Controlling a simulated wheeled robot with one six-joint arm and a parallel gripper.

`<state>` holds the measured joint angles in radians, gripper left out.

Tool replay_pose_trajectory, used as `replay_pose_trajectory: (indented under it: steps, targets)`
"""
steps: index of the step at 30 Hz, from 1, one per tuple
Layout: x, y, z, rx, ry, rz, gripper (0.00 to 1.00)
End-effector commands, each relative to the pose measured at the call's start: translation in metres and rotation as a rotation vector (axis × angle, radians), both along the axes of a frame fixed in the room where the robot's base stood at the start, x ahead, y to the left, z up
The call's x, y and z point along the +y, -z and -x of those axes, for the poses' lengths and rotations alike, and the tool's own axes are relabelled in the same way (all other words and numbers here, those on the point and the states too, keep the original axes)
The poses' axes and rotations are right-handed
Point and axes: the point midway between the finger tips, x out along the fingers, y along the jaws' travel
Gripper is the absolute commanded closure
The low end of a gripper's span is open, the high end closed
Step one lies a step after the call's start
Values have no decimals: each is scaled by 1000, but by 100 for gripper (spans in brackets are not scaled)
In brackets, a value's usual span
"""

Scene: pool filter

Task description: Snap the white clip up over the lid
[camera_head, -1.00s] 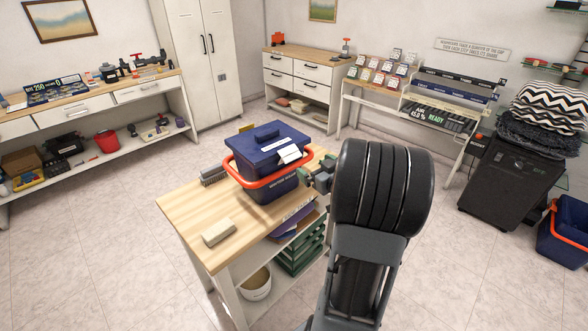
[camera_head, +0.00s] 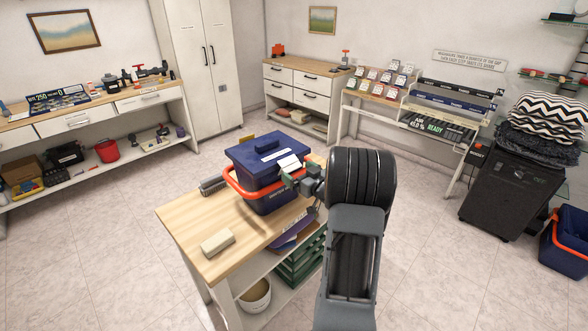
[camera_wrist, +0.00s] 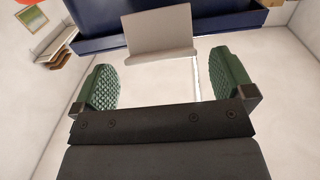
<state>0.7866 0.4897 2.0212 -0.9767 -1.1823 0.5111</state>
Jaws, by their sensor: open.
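The navy-blue box has a blue lid (camera_head: 266,148) on top and an orange handle (camera_head: 240,184) around its sides. It stands on the wooden bench top. The white clip (camera_head: 289,162) sticks out at an angle from the lid's right front edge. In the wrist view the clip (camera_wrist: 158,36) is a pale bent plate against the blue lid (camera_wrist: 95,42). My gripper (camera_head: 292,178) is at the box's right side, just below the clip.
A beige block (camera_head: 217,242) lies on the bench top (camera_head: 190,225) near its front, and a dark brush (camera_head: 212,185) lies left of the box. Shelves under the bench hold green trays and a white bucket (camera_head: 256,295). The floor left of the bench is clear.

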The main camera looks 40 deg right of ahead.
Motion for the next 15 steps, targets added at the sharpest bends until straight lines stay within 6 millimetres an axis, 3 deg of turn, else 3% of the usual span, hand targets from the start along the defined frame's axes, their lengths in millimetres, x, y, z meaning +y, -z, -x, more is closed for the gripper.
replay_pose_trajectory:
  steps: [6,15]
  targets:
    - [2,0,-19,0,0,0,0]
    - [2,0,-24,0,0,0,0]
